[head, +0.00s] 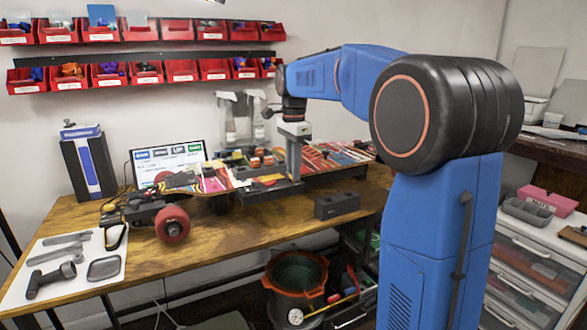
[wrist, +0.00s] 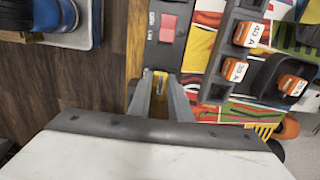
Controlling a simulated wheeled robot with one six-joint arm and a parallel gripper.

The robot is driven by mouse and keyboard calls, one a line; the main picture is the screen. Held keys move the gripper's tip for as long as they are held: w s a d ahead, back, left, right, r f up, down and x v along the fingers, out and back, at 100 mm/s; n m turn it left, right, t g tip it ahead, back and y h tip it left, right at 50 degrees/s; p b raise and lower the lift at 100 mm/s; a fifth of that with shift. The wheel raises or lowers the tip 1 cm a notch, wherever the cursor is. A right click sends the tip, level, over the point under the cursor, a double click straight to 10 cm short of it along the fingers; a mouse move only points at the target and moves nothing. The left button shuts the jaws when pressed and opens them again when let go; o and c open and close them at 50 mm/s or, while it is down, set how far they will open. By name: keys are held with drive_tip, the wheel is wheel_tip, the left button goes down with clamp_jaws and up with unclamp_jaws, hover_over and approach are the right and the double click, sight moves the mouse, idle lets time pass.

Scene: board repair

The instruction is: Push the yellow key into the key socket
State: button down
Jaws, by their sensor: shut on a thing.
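My gripper (head: 294,172) points down over a dark block on the front edge of the board (head: 215,187). In the wrist view, my gripper (wrist: 161,78) has its two fingers close together over a dark strip (wrist: 140,68). A small patch of yellow, the yellow key (wrist: 159,74), shows between the fingertips, and they are shut on it. The fingers hide most of the key. The key socket is not clearly visible under them, so I cannot tell how deep the key sits.
A dark holder with orange-labelled fuses (wrist: 235,70) stands right of the fingers. A dark block (head: 337,204) sits on the wooden table to the right. A red wheel (head: 172,222) and a tool mat (head: 75,262) are at left. A bucket (head: 296,285) stands below.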

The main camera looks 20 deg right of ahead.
drive_tip(key=shift+f, duration=0.25)
idle(0.3)
drive_tip(key=c, duration=1.5)
unclamp_jaws()
drive_tip(key=shift+c, duration=0.2)
drive_tip(key=shift+o, duration=0.7)
drive_tip(key=shift+o, duration=0.7)
drive_tip(key=shift+r, duration=1.55)
drive_tip(key=shift+r, duration=2.95)
